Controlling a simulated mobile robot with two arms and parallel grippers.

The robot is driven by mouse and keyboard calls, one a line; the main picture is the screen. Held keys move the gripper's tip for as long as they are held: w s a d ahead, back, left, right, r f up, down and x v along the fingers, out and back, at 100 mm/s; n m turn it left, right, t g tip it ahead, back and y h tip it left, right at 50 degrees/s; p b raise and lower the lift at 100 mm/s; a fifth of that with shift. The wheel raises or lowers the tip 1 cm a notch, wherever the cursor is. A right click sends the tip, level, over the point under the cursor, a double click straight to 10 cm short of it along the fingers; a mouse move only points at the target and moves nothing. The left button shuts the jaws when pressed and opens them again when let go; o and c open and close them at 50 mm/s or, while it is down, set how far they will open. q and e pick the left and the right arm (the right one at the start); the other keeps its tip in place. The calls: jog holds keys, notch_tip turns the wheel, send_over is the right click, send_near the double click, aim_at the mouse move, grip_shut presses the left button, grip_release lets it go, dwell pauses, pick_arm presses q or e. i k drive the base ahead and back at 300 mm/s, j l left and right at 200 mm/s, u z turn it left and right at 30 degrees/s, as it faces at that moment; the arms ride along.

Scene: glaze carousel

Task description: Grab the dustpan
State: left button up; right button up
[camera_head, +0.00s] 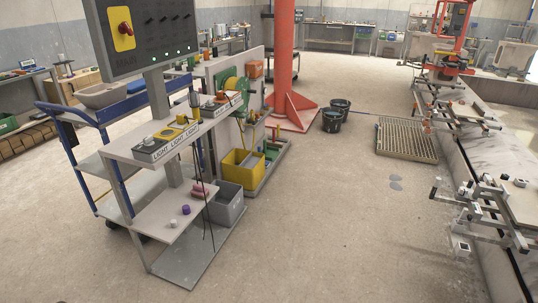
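I cannot make out a dustpan for certain in the head view. Neither of my grippers is in view. A grey workstation (172,195) with a control panel stands at left centre. Its lower shelf holds a pink item (200,190) and small purple and white items, none shaped clearly like a dustpan. Behind it is a grey cart (262,172) with a yellow bin (242,168), a grey bin (226,203) and some green items too small to identify.
A blue trolley (92,120) stands at left. An orange-red column (285,60), black buckets (334,120) and a floor grate (407,140) are farther back. A rack line with metal arms (490,205) runs along the right. The central floor is mostly clear.

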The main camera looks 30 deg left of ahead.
aim_at(271, 154)
jog(key=i+u, duration=0.2)
jog(key=i, duration=0.35)
jog(key=i+j+u, duration=0.1)
jog(key=i, duration=1.45)
jog(key=i+j+u, duration=0.15)
jog(key=i, duration=0.65)
jog(key=i+l+u, duration=0.1)
jog(key=i, duration=0.65)
jog(key=i+l+u, duration=0.1)
jog(key=i, duration=0.65)
jog(key=i+l, duration=0.2)
jog(key=i, duration=0.6)
jog(key=u, duration=0.05)
